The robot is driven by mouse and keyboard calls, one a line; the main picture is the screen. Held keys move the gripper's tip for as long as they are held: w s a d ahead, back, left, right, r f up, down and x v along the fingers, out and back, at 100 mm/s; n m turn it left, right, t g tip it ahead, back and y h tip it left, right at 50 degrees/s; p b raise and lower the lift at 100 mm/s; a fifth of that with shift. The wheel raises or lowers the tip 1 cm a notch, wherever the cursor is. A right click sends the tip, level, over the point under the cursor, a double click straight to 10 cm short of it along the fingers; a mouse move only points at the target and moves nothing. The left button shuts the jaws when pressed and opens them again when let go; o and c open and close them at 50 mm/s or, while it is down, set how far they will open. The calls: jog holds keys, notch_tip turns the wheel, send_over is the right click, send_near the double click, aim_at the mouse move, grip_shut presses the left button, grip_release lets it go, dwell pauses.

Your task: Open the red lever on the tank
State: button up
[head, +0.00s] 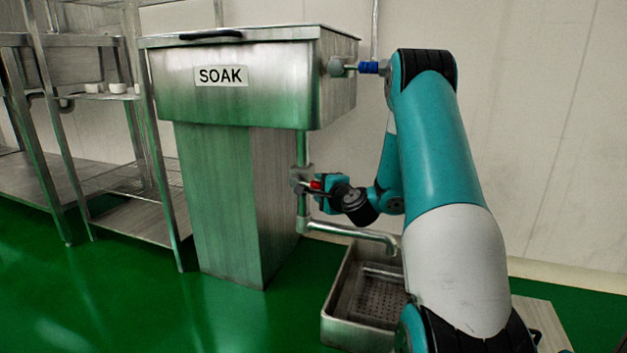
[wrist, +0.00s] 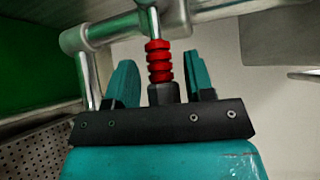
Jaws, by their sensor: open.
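The steel tank (head: 285,85) labelled SOAK stands on a square pedestal. A pipe runs down from it on the right side. The red lever (head: 316,185) sits on a valve (head: 301,178) in that pipe. In the wrist view the ribbed red lever grip (wrist: 159,62) lies between the two teal fingers of my gripper (wrist: 161,83). The fingers are apart, with visible space on both sides of the grip. In the head view my gripper (head: 318,190) is at the lever, and its wrist partly hides it.
A blue-handled fitting (head: 370,67) sticks out of the tank's upper right side, close to my arm. Below, a spout (head: 350,232) ends over a steel basin (head: 340,325). Steel shelves (head: 130,205) stand at left. The green floor (head: 110,300) in front is clear.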

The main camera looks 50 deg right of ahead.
jog(key=shift+w+d+f, duration=0.1)
jog(key=shift+w+d, duration=0.2)
jog(key=shift+w, duration=0.2)
jog(key=shift+d, duration=0.1)
grip_shut()
